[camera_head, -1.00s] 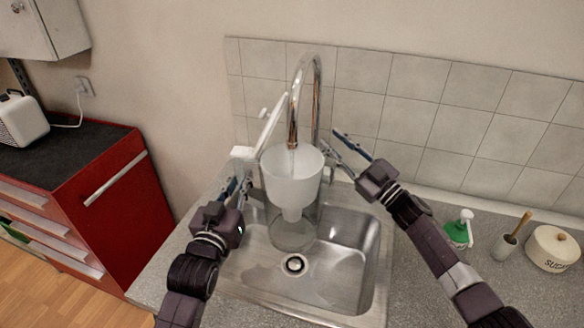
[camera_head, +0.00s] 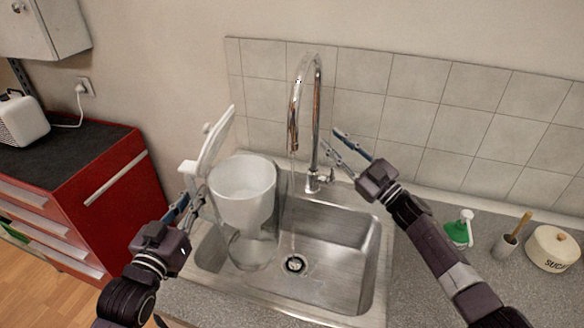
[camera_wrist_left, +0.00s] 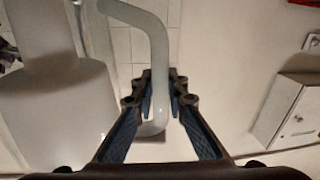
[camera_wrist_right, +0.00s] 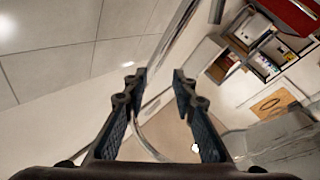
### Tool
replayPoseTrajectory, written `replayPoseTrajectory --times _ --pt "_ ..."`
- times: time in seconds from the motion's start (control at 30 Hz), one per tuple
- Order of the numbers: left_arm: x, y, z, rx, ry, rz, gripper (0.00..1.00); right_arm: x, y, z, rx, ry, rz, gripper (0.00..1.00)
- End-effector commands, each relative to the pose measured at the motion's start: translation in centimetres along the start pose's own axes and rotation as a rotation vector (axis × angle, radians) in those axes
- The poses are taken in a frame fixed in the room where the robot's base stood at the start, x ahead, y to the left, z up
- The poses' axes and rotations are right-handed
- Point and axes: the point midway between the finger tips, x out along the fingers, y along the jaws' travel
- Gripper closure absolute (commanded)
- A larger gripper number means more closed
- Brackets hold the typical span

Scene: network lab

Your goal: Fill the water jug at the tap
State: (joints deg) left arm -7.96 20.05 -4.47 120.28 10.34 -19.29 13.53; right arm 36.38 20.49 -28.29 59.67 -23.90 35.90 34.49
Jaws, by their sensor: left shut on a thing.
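The water jug (camera_head: 243,190) has a white funnel-like insert, a clear lower body and a raised white lid (camera_head: 214,138). It is over the left side of the sink, left of the tap's stream. Its water level is unclear. My left gripper (camera_head: 190,203) is shut on the jug's white handle (camera_wrist_left: 159,65). The chrome tap (camera_head: 315,110) is running; a thin stream (camera_head: 293,205) falls past the jug toward the drain. The tap lever (camera_head: 318,181) is at its base. My right gripper (camera_head: 333,140) is open and empty, right of the tap and above the lever.
The steel sink (camera_head: 340,270) is set in a grey counter (camera_head: 425,285). A green soap bottle (camera_head: 459,230), a brush in a holder (camera_head: 508,243) and a sugar pot (camera_head: 553,248) stand at right. A red cabinet (camera_head: 110,190) is at left. The sink's right part is free.

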Motion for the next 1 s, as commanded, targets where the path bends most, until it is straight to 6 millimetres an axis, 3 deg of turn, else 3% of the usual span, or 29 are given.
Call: replayPoseTrajectory --times 0.17,0.37,0.43,0.67,1.0 --pt "0.1 0.1 -0.5 -0.005 0.011 0.002 1.0 0.0 0.0 0.0 0.0 0.0 0.0 0.75" --pt "0.1 0.0 -0.2 -0.003 0.004 0.0 1.0 -0.7 -0.3 0.4 -0.058 -0.001 -0.008 0.97" --pt "0.1 0.1 -0.2 -0.003 0.006 0.0 1.0 -1.4 -0.6 0.9 -0.128 -0.002 -0.016 1.0" --pt "0.1 0.1 -0.4 -0.004 0.009 0.001 1.0 -5.5 -2.4 3.0 -0.522 0.016 -0.064 1.0" --pt "0.1 0.1 -0.4 -0.004 0.01 0.001 1.0 -11.8 -3.3 5.9 -1.154 0.052 -0.113 1.0"
